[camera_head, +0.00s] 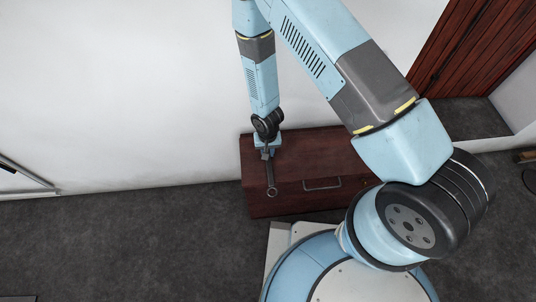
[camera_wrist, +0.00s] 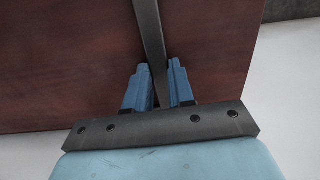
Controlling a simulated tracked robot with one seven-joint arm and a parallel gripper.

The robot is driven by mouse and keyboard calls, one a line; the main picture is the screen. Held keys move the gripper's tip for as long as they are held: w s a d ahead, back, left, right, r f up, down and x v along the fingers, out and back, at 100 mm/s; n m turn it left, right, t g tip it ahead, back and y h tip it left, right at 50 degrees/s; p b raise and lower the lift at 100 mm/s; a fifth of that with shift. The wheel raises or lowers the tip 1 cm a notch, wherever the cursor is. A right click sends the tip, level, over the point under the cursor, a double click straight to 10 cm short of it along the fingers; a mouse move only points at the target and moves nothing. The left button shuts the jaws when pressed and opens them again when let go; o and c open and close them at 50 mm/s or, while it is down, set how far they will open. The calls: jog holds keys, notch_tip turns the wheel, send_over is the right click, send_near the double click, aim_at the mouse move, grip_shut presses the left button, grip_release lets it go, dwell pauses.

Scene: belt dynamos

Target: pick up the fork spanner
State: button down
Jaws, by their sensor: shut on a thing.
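The fork spanner (camera_head: 270,177) is a dark grey metal tool with a ring at its lower end, in the head view. It hangs over or lies against the reddish-brown wooden cabinet. My gripper (camera_head: 266,148) is at its upper end. In the wrist view the spanner's shaft (camera_wrist: 149,40) runs down between the two blue fingers of my gripper (camera_wrist: 158,85), which are shut on it.
The wooden cabinet (camera_head: 330,160) with a metal handle (camera_head: 322,184) stands against a white wall (camera_head: 120,90). The wood also fills much of the wrist view (camera_wrist: 60,60). Grey floor (camera_head: 130,245) is clear at the left. A dark red panelled surface (camera_head: 480,50) is at the upper right.

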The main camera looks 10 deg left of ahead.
aim_at(269, 165)
jog(key=shift+r, duration=0.1)
jog(key=shift+r, duration=0.6)
jog(key=s+d+r, duration=0.3)
jog(key=s+r, duration=0.8)
jog(key=s, duration=0.2)
jog(key=shift+s+d+r, duration=0.15)
jog(key=shift+s+r, duration=0.15)
jog(key=shift+s, duration=0.15)
